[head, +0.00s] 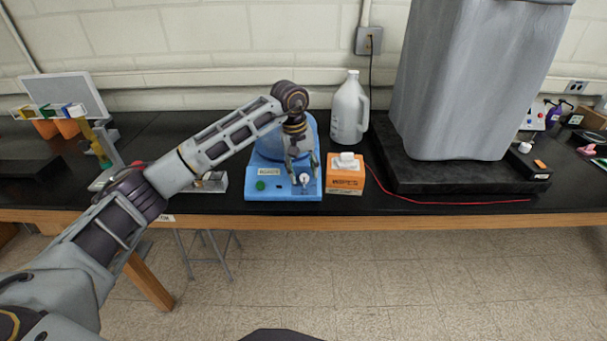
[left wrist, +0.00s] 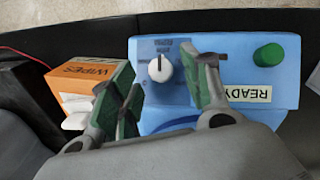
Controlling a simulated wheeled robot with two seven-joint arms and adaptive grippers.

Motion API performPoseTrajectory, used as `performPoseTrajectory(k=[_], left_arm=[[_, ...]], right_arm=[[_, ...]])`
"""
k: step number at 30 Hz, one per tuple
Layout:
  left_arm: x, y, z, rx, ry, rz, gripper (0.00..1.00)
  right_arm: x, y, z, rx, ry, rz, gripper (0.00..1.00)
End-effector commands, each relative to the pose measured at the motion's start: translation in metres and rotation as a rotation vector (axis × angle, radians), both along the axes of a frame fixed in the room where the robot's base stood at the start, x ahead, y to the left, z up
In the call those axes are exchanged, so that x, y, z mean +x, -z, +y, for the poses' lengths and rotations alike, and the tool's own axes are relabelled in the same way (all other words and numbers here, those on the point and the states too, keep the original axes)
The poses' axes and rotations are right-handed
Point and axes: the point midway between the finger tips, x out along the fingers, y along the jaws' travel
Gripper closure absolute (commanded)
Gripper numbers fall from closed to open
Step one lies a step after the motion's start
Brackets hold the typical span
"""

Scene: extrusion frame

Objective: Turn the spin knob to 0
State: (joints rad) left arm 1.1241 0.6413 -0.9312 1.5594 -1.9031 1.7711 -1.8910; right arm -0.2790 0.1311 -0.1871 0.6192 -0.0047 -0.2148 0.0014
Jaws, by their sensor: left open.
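The blue machine (head: 262,190) stands at the front of the black bench, and its front panel shows in the left wrist view (left wrist: 218,60). The white spin knob (left wrist: 160,68) sits on that panel with a dark pointer line; it also shows in the head view (head: 304,179). Print above the knob is too small to read surely. My left gripper (left wrist: 168,88) is open, its green-padded fingers on either side of the knob in the picture; I cannot tell whether they touch it. In the head view the left gripper (head: 302,165) hangs over the panel. My right gripper is not in view.
A green button (left wrist: 268,55) and a READY label (left wrist: 248,93) are on the same panel. An orange wipes box (head: 345,178) stands close on the right. A white jug (head: 349,110) is behind, and a grey covered machine (head: 475,80) stands further right.

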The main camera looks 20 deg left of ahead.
Motion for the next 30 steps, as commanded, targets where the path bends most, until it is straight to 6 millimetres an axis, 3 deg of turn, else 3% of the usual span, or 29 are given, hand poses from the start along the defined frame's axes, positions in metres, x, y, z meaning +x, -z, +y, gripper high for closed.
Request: performPoseTrajectory(k=[6, 17, 28, 30], left_arm=[[0.001, 0.016, -0.002, 0.0, -0.001, 0.0, 0.53], [0.001, 0.018, -0.002, 0.0, -0.001, 0.0, 0.53], [0.001, 0.018, -0.002, 0.0, -0.001, 0.0, 0.98], [0.001, 0.018, -0.002, 0.0, -0.001, -0.001, 0.98]], right_arm=[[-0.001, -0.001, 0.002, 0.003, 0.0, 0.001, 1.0], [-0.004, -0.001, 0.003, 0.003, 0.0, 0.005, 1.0], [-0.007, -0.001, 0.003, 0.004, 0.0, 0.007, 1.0], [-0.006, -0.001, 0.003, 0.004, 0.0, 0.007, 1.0]])
